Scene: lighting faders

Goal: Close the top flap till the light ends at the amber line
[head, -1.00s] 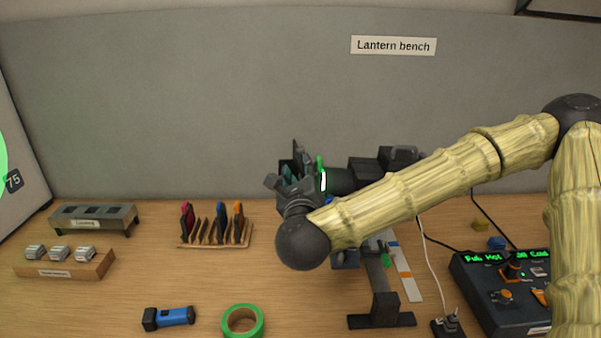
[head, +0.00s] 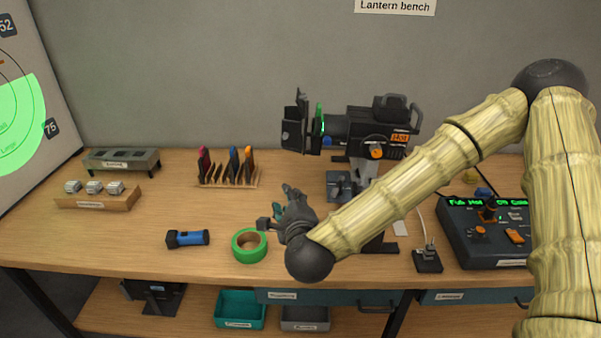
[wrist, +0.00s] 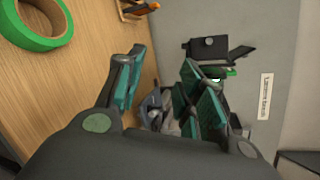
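The black lantern (head: 372,128) stands on its post at the back of the bench, aimed left. Its dark flaps (head: 298,122) spread at its front end, with a green edge beside them; they also show in the wrist view (wrist: 207,48). Which flap is the top one is hard to tell there. My gripper (head: 281,205) is below and in front of the flaps, apart from them. In the wrist view its fingers (wrist: 163,85) are spread with nothing between them. Green light (head: 22,125) fills the lower part of the screen at left. A small amber mark (head: 2,62) shows at the picture's edge.
Green tape (head: 250,257) and a blue torch (head: 188,238) lie on the front of the bench. A rack of coloured slides (head: 228,182) stands behind them. A control box (head: 485,250) sits at right, partly behind my arm. Bare wood lies around the torch.

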